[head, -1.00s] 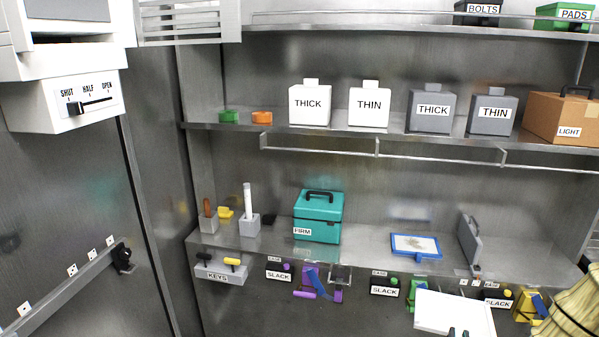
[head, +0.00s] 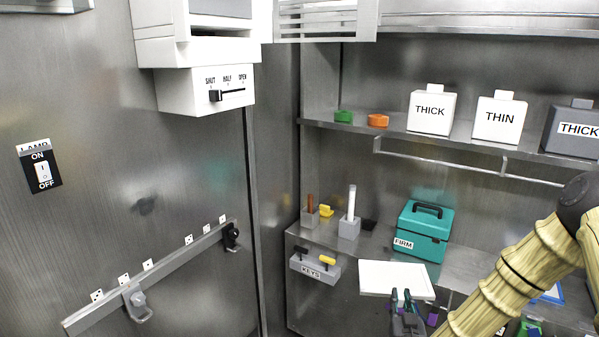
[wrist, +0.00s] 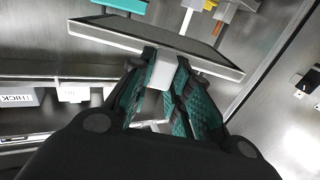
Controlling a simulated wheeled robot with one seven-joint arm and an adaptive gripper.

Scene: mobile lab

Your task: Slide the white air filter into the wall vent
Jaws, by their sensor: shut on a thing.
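The white air filter (head: 385,279) is a flat white panel, held roughly level in front of the lower shelf. In the wrist view, the filter (wrist: 92,31) shows a dark grey face inside a pale frame, with a pale tab between my fingers. My gripper (head: 403,296) is shut on that tab at the filter's near edge.
A slider box (head: 180,92) marked SHUT, HALF, OPEN sits under the housing. A white louvred unit (head: 325,22) is to its right. A teal FIRM box (head: 432,222) stands behind the filter. A rail (head: 175,268) runs along the left wall. Open space lies before that wall.

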